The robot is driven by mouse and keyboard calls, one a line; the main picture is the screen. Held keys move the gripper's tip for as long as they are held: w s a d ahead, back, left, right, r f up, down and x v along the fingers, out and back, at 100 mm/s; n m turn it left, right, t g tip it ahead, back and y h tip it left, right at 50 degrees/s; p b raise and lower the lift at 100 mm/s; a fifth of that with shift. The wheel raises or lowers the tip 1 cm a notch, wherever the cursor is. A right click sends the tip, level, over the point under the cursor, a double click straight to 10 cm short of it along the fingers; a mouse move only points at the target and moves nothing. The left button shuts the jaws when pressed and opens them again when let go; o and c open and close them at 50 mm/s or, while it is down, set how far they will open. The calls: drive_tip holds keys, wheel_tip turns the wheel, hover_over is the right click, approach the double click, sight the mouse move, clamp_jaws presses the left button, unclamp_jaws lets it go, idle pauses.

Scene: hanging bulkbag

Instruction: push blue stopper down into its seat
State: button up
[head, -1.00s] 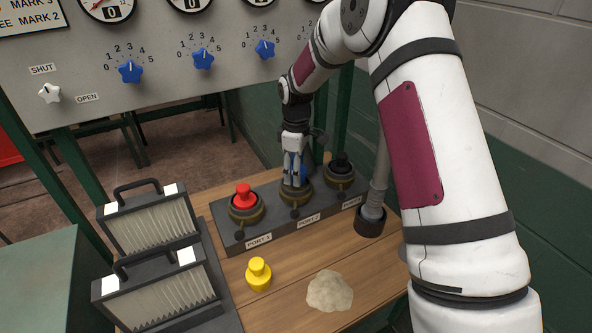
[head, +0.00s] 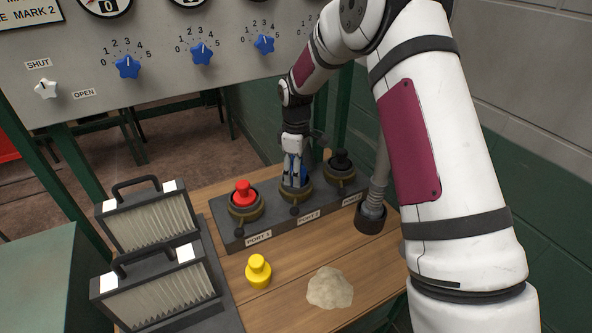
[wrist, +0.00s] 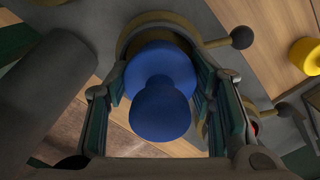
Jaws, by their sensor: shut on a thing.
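The blue stopper (wrist: 160,100) is at the middle port, labelled PORT 2, between the fingers of my gripper (wrist: 162,105). In the wrist view it has a round knob over a wider body, with the brass-coloured port collar (wrist: 135,30) around and beyond it. In the head view my gripper (head: 294,181) points down at the port and is shut on the stopper, of which only slivers of blue show. How deep the stopper sits in the collar is hidden by the fingers.
A yellow stopper (head: 258,270) and a pale lump (head: 330,288) sit on the wooden bench. Two filter-like cases (head: 150,225) stand left. Small handles stick out from the port collars.

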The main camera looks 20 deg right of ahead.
drive_tip(key=shift+f, duration=0.25)
drive_tip(key=o, duration=1.3)
drive_tip(key=shift+r, duration=0.1)
wheel_tip(320, 180, up, 12)
drive_tip(key=s+r+m+t, duration=0.2)
drive_tip(key=s+r+m, duration=0.3)
drive_tip(key=s+r, duration=1)
drive_tip(key=s+m+t, duration=0.1)
drive_tip(key=s+m, duration=0.1)
drive_tip(key=s, duration=0.5)
drive_tip(key=s+f+m+t, duration=0.1)
drive_tip(key=s+m, duration=0.1)
drive_tip(key=s, duration=0.5)
drive_tip(key=s+m+t, duration=0.1)
drive_tip(key=s+m, duration=0.1)
drive_tip(key=s, duration=0.5)
drive_tip(key=shift+f, duration=0.4)
